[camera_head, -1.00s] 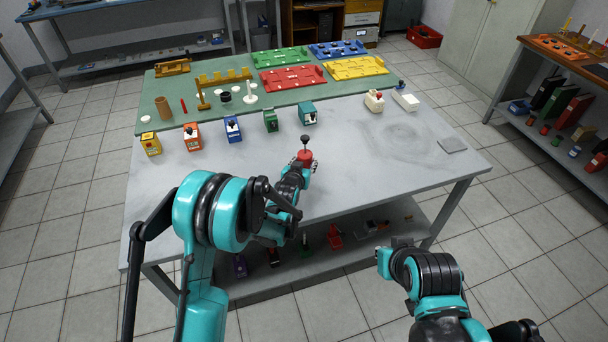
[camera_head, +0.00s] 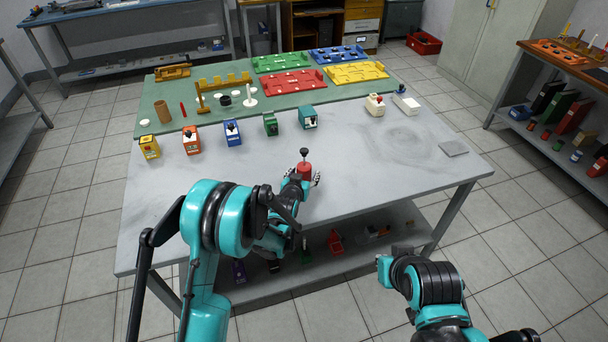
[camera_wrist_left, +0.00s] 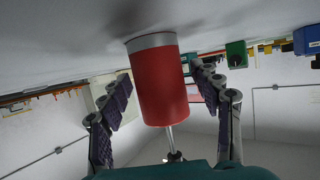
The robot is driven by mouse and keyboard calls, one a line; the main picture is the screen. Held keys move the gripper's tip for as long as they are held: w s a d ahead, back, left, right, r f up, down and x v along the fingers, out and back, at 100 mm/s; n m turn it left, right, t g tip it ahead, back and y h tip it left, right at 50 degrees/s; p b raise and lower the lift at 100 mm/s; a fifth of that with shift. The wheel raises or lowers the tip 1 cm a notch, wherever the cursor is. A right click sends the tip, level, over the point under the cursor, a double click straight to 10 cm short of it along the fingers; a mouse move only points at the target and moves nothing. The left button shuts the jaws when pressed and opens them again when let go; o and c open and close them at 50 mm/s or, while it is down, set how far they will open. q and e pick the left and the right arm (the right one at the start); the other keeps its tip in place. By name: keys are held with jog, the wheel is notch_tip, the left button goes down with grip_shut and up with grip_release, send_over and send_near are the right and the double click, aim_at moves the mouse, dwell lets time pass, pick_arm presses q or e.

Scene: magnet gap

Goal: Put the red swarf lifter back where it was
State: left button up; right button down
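The red swarf lifter (camera_head: 304,170), a red cylinder with a dark knob on top, stands upright on the grey table near its front edge. In the left wrist view, which is upside down, the lifter (camera_wrist_left: 162,88) shows its pale base ring against the table top, with its thin metal rod pointing down. My left gripper (camera_head: 303,178) is around the lifter. Its fingers (camera_wrist_left: 163,95) are spread on both sides, with gaps between them and the red body.
A row of small coloured boxes, yellow (camera_head: 149,147), orange (camera_head: 191,140), blue (camera_head: 232,132), green (camera_head: 270,124) and teal (camera_head: 308,117), stands behind the lifter. A green mat (camera_head: 170,100) with trays lies at the back.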

pick_arm(q)
jog(key=p+v, duration=0.3)
jog(key=v, duration=0.8)
jog(key=shift+r, duration=0.2)
jog(key=shift+s+a+r+p, duration=0.15)
jog(key=shift+s+p, duration=0.15)
jog(key=shift+s, duration=0.15)
jog(key=s+a+r+n+g+y, duration=0.1)
jog(key=s+a+r+g+y, duration=0.15)
jog(key=s+a+r, duration=0.75)
jog(key=s+a+r+n+g, duration=0.1)
jog(key=s+a+g, duration=0.1)
jog(key=s, duration=0.7)
jog(key=s+a+r+g, duration=0.1)
jog(key=s+a, duration=0.2)
jog(key=s, duration=0.7)
jog(key=shift+n+g+y, duration=0.35)
jog(key=shift+n, duration=0.05)
